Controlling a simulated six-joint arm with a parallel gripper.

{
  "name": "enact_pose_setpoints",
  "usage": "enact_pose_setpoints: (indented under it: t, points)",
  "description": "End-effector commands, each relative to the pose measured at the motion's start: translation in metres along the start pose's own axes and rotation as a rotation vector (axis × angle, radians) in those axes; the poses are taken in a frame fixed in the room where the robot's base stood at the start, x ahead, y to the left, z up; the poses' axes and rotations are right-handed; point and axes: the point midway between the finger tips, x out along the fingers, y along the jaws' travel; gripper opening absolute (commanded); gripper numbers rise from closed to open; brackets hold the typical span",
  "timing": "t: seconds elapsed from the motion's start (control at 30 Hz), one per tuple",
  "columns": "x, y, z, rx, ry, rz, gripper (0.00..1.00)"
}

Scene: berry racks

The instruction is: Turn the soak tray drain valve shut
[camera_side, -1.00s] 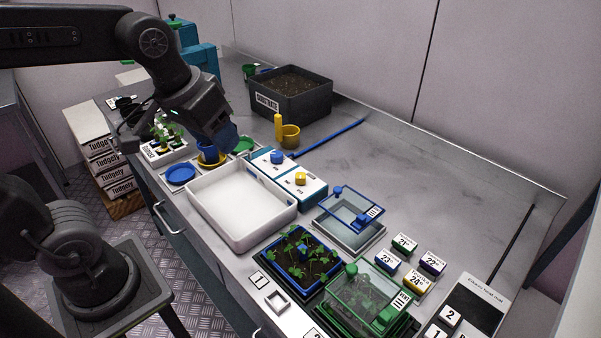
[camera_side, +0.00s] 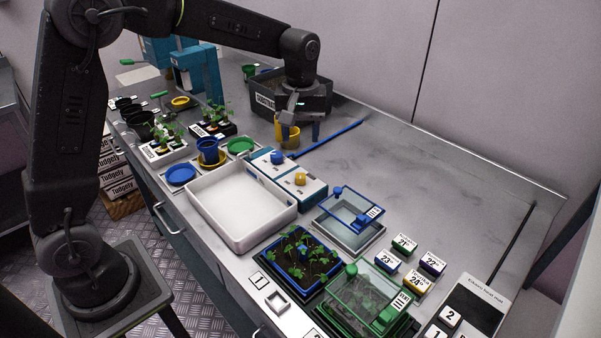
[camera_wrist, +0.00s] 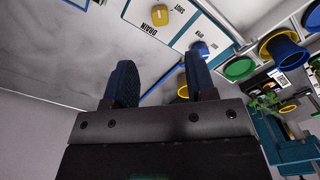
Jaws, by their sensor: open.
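The yellow knob (camera_side: 300,178) stands on the front part of a white and blue valve box (camera_side: 314,194) along the soak tray. It also shows in the wrist view (camera_wrist: 160,14), beside the printed word DRAIN. A blue knob (camera_side: 277,157) is on the same box. I cannot tell whether the drain valve is turned open or shut. The white soak tray (camera_side: 238,205) looks empty. My gripper (camera_side: 298,133) is open and empty, above the bench behind the box and in front of the yellow cup. Its two fingers show in the wrist view (camera_wrist: 160,82), apart from both knobs.
The yellow cup (camera_side: 291,139) and black substrate bin (camera_side: 318,98) stand close behind my gripper. A blue rod (camera_side: 330,136) lies on the bench. Seedling pots and a blue cup (camera_side: 209,152) are left; lidded trays (camera_side: 347,222) are right. The back right bench is clear.

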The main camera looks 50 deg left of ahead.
Motion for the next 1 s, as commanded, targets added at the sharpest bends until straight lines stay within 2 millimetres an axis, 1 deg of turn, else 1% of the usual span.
enact_pose_setpoints:
  t: [0.03, 0.3, 0.5, 0.7, 1.0]
  points:
    - [0.012, -0.001, 0.001, 0.001, -0.005, -0.005, 0.51]
    - [0.068, -0.001, 0.001, 0.002, -0.004, -0.004, 0.51]
    - [0.098, -0.001, 0.001, 0.002, -0.002, -0.002, 0.51]
    - [0.111, 0.000, 0.000, 0.002, -0.001, -0.001, 0.51]
    - [0.113, 0.000, 0.000, 0.003, 0.000, 0.000, 0.50]
